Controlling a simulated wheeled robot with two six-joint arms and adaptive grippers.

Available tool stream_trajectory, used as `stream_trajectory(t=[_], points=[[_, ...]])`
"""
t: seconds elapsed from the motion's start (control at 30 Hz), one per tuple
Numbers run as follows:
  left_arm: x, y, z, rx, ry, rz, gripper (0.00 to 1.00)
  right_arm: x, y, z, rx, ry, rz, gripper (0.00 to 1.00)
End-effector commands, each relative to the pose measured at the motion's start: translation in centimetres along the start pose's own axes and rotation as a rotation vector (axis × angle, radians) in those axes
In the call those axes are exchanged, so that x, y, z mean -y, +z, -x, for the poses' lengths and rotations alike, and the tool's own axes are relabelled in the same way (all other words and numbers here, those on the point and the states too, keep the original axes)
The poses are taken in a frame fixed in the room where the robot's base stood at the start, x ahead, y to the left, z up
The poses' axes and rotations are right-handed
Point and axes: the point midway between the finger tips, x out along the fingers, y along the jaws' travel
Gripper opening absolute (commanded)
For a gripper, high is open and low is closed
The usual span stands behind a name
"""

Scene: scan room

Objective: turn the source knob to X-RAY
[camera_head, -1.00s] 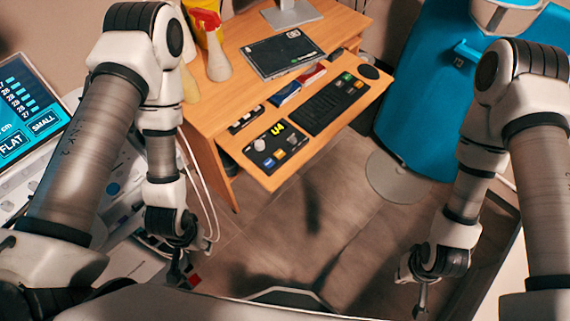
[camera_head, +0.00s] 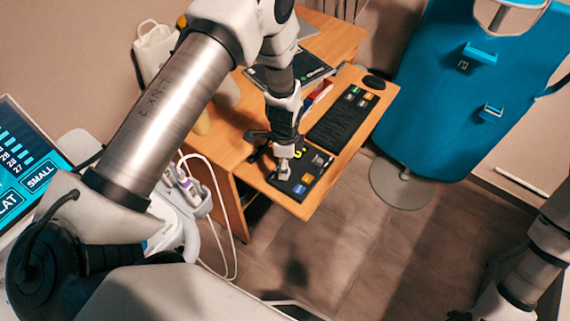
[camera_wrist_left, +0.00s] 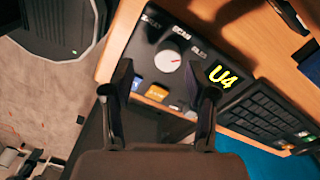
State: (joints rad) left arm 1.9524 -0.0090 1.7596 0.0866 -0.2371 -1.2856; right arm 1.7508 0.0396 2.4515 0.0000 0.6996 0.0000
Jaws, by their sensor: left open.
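The source knob (camera_wrist_left: 168,61) is a round white dial with a small red mark, on a black control panel (camera_wrist_left: 140,48) with small white labels around it, too blurred to read surely. In the head view the knob (camera_head: 284,170) shows just below my left gripper (camera_head: 278,152). In the left wrist view the left gripper (camera_wrist_left: 166,82) is open, its fingers apart, with the knob ahead between the tips. I cannot tell whether they touch it. My right gripper (camera_head: 462,315) is at the bottom right edge, mostly cut off and away from the desk.
The panel has a yellow U4 display (camera_wrist_left: 221,75) and blue and orange buttons. A black keyboard (camera_head: 340,122) lies beside it on the wooden desk (camera_head: 228,140). A blue scan chair (camera_head: 430,110) stands at right. The floor in front is clear.

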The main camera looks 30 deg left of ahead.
Motion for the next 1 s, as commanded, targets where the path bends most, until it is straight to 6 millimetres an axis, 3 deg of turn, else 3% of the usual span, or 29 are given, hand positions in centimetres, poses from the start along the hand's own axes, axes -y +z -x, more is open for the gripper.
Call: stream_trajectory(t=[0.13, 0.37, 0.4, 0.5, 0.57, 1.0], points=[[0.0, 0.0, -1.9, 0.001, 0.001, 0.000, 0.57, 0.0, -0.1, 0.2, -0.002, 0.000, 0.000, 0.00], [0.1, 0.0, -2.2, 0.000, -0.001, 0.001, 0.57, 0.0, 0.0, 0.2, -0.001, 0.000, 0.000, 0.00], [0.0, 0.0, -2.2, 0.000, -0.001, 0.001, 0.54, 0.0, 0.0, 0.2, -0.001, 0.000, 0.000, 0.00], [0.0, 0.0, -2.2, 0.000, -0.001, 0.001, 0.18, 0.0, 0.0, 0.2, -0.001, 0.000, 0.000, 0.00], [0.0, 0.0, -2.2, 0.000, 0.000, 0.001, 0.00, 0.0, 0.0, 0.2, -0.001, 0.000, 0.000, 0.00], [0.0, 0.0, -2.4, 0.000, 0.000, 0.020, 0.00, 0.0, 0.0, 0.1, -0.001, 0.000, 0.000, 0.00]])
